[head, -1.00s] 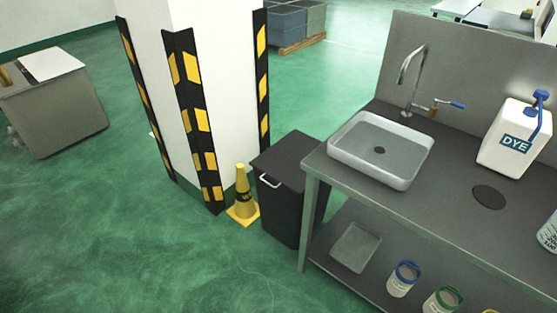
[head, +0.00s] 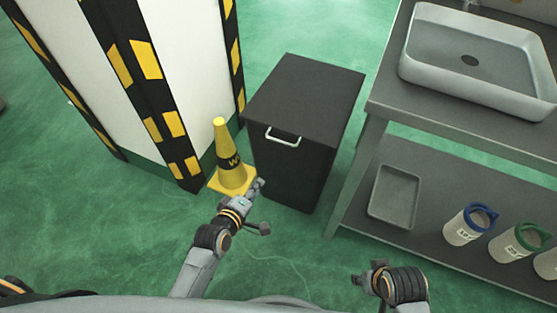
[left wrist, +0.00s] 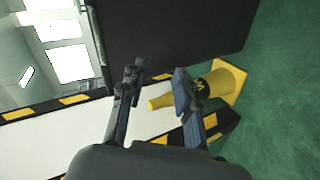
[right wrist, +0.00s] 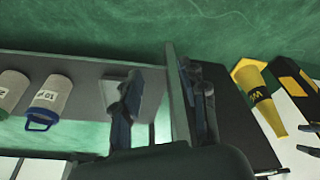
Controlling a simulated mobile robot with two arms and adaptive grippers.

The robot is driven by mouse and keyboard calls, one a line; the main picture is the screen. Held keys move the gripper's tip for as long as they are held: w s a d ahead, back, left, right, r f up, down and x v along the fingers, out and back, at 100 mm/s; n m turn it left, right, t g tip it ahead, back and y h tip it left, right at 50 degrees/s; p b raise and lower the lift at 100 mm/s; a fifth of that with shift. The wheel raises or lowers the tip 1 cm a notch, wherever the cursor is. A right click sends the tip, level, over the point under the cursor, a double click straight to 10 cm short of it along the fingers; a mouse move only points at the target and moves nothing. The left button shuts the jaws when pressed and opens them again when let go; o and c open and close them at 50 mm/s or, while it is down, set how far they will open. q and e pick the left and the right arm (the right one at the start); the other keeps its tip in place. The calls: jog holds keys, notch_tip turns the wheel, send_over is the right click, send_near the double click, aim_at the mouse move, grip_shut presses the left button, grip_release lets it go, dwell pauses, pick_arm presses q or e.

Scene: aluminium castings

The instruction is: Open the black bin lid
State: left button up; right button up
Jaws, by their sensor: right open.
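The black bin (head: 293,170) stands on the green floor between the pillar and the sink bench. Its flat lid (head: 306,92) is closed, and a white handle (head: 283,138) sits on its front just below the lid. My left gripper (head: 262,206) is in front of the bin, low and apart from the handle; in the left wrist view its fingers (left wrist: 156,88) are spread with nothing between them. The bin's dark side (left wrist: 175,35) fills the top of that view. My right gripper (head: 362,280) is open and empty, in front of the bench; its fingers show in the right wrist view (right wrist: 163,100).
A yellow cone (head: 228,160) stands close left of the bin, by the striped pillar (head: 145,60). The bench (head: 385,100) with a sink (head: 480,60) is at the right; its lower shelf holds a grey tray (head: 395,195) and several tubs (head: 470,224). Open floor lies in front.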

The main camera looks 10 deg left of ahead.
pick_arm(q)
notch_tip(320, 180, up, 6)
jog(key=w+d+r+n+t+h+b, duration=0.1)
jog(key=w+n+t+b, duration=0.2)
jog(key=b, duration=0.3)
send_near(279, 141)
jog(key=w+f, duration=0.1)
jog(key=w, duration=0.2)
jog(key=shift+d+b+x, duration=0.15)
jog(key=shift+b+x, duration=0.45)
jog(key=shift+x, duration=1.25)
jog(key=shift+d+b+x, duration=0.2)
jog(key=shift+b+x, duration=0.4)
jog(key=shift+x, duration=1.2)
pick_arm(e)
jog(key=w+a+r+t+y, duration=0.2)
jog(key=w+a+r+t, duration=0.2)
jog(key=w+r+t, duration=0.4)
jog(key=shift+w+r+t, duration=0.4)
jog(key=shift+w+r, duration=0.7)
jog(key=shift+w, duration=0.6)
pick_arm(q)
jog(key=shift+s, duration=0.1)
grip_shut()
